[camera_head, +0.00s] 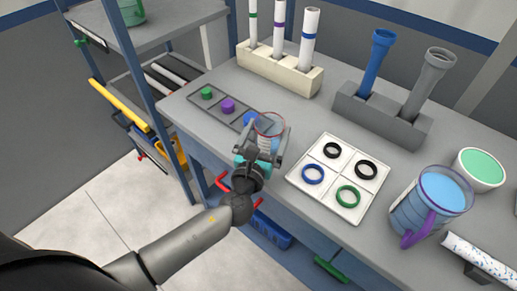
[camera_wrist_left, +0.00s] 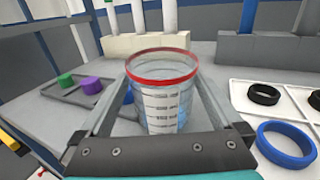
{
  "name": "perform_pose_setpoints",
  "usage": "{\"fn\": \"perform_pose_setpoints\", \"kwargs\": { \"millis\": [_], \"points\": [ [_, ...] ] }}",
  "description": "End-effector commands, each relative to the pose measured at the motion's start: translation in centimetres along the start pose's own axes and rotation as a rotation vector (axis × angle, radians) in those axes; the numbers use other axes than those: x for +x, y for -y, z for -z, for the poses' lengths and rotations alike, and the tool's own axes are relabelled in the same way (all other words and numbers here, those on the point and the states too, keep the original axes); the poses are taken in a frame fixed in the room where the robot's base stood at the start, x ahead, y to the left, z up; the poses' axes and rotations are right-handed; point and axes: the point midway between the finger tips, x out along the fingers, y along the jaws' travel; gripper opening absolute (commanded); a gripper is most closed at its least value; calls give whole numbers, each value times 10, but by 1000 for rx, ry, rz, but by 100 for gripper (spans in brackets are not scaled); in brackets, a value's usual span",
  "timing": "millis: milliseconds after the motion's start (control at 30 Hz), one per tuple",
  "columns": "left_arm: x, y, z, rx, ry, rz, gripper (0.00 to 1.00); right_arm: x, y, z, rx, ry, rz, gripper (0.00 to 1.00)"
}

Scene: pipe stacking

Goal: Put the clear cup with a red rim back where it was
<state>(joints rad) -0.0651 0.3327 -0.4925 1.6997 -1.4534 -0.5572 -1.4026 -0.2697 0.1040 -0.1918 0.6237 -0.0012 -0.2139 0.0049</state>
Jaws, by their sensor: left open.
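The clear cup with a red rim (camera_head: 271,122) stands upright near the front of the bench, by the right end of the grey tray. In the left wrist view the cup (camera_wrist_left: 162,85) is centred, with dark marks on its wall and a bluish tint low down. My left gripper (camera_head: 264,143) is open, with one finger on each side of the cup. Whether the fingers touch the cup cannot be told. The palm hides the cup's base. My right gripper is not in view.
The grey tray (camera_head: 214,118) holds green, purple and blue pieces. Right of the cup lies a white tray (camera_head: 340,177) with black, blue and green rings. Behind stand a cream rack (camera_head: 280,72) with white tubes and a grey rack (camera_head: 380,117) with pipes. A purple-handled pitcher (camera_head: 425,205) stands right.

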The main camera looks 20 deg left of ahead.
Motion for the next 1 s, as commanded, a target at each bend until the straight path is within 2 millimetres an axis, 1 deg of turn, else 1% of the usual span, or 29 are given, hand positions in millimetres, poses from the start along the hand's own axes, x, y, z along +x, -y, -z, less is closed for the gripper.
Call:
{"fn": "perform_pose_setpoints", "kwargs": {
  "millis": [33,200,400,600,900,1000],
  "points": [
    [-11,0,0,0,-3,0,100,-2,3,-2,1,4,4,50],
    [-42,0,0,1,-3,0,100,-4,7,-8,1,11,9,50],
    [-67,0,0,1,-2,0,100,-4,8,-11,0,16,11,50],
    [-76,0,-1,-1,0,1,100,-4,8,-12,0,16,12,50],
    [-77,0,-1,-2,0,-1,100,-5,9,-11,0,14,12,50],
    [-77,-5,-2,-54,-6,-27,100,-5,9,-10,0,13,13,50]
  ]
}}
